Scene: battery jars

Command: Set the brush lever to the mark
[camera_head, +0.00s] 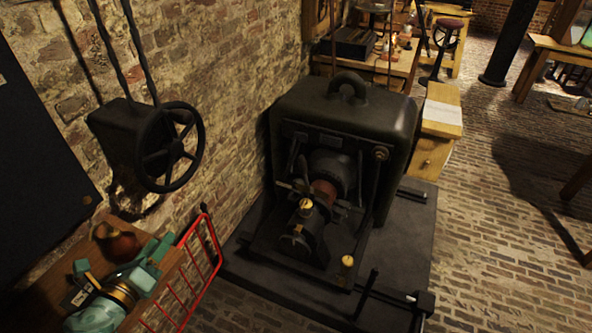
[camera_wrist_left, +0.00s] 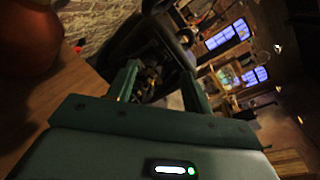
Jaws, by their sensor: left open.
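The black dynamo-like machine (camera_head: 345,115) stands on a dark base plate (camera_head: 408,225) in the middle of the head view. Its front carries a reddish-brown drum (camera_head: 323,193), a brass cap (camera_head: 306,204) and dark crossing arms. I cannot tell which arm is the brush lever, and no mark can be made out. My left gripper (camera_head: 153,263) is teal, open and empty, over the wooden shelf at the lower left, well apart from the machine. In the left wrist view its two fingers (camera_wrist_left: 160,82) stand apart with the dark machine (camera_wrist_left: 150,50) beyond them. My right gripper is not in view.
A red rail (camera_head: 205,258) stands between the shelf (camera_head: 40,297) and the machine. A reddish-brown pot (camera_head: 118,243) sits on the shelf beside my gripper. A black handwheel (camera_head: 170,147) juts from the brick wall above. The brick floor at the right is mostly open.

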